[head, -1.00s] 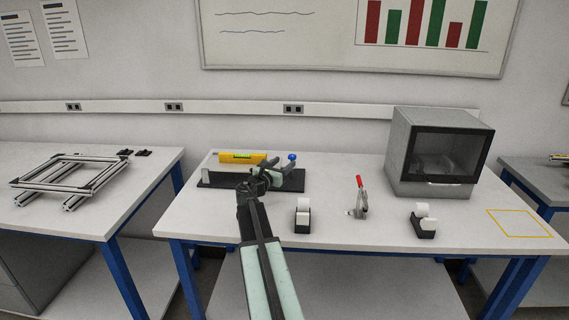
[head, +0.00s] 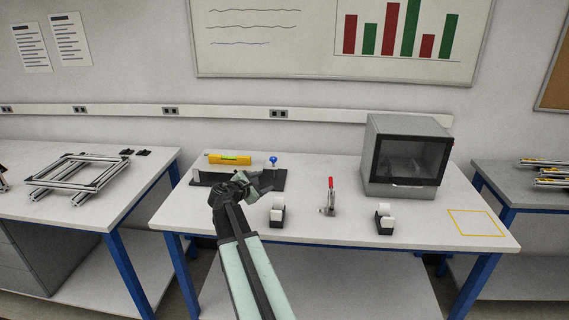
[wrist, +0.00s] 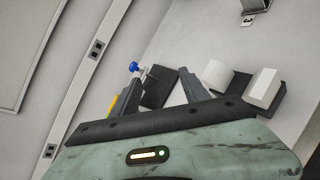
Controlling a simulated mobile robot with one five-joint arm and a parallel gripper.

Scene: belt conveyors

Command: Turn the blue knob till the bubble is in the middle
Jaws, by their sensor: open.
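The blue knob (head: 273,157) stands on a post at the right end of a black base plate (head: 278,184) on the middle bench. It also shows in the wrist view (wrist: 134,67), beyond the left finger. A yellow level (head: 215,159) with a green vial (head: 229,159) lies along the fixture's left part. The bubble is too small to make out. My gripper (head: 262,181) is open and empty, in front of and below the knob in the head view, apart from it. It hides the middle of the base plate.
Two tape dispensers (head: 278,216) (head: 384,222) and a red-handled clamp (head: 330,197) stand along the bench front. A grey oven-like box (head: 404,155) stands at the back right. An aluminium frame (head: 75,178) lies on the left bench. The taped yellow rectangle (head: 476,223) is empty.

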